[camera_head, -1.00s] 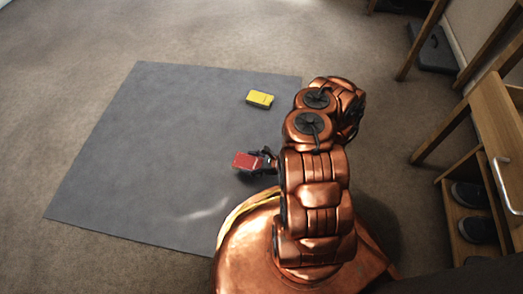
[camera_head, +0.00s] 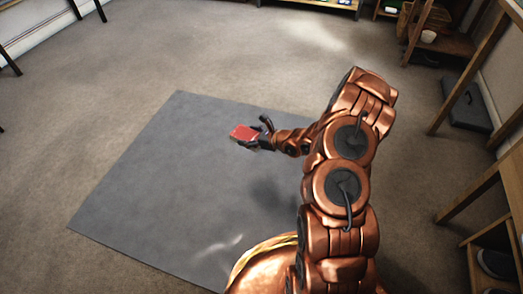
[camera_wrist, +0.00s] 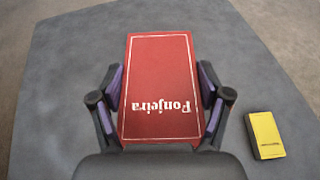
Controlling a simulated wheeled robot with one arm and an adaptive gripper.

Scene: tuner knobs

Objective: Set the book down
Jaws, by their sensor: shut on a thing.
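The red book (camera_wrist: 160,75) lies between the two fingers of my gripper (camera_wrist: 160,98) in the wrist view, its cover facing the camera with upside-down lettering "Ponjeira". My gripper is shut on it. In the head view the red book (camera_head: 244,132) is held at the end of my arm by my gripper (camera_head: 262,135), over the grey mat (camera_head: 150,185). A shadow on the mat below suggests the book is raised above it.
A yellow book (camera_wrist: 266,135) lies on the mat at the lower right of the wrist view; it is hidden in the head view. Much of the mat's left side is bare. Wooden furniture (camera_head: 490,190) stands at the right, with carpet (camera_head: 200,60) around the mat.

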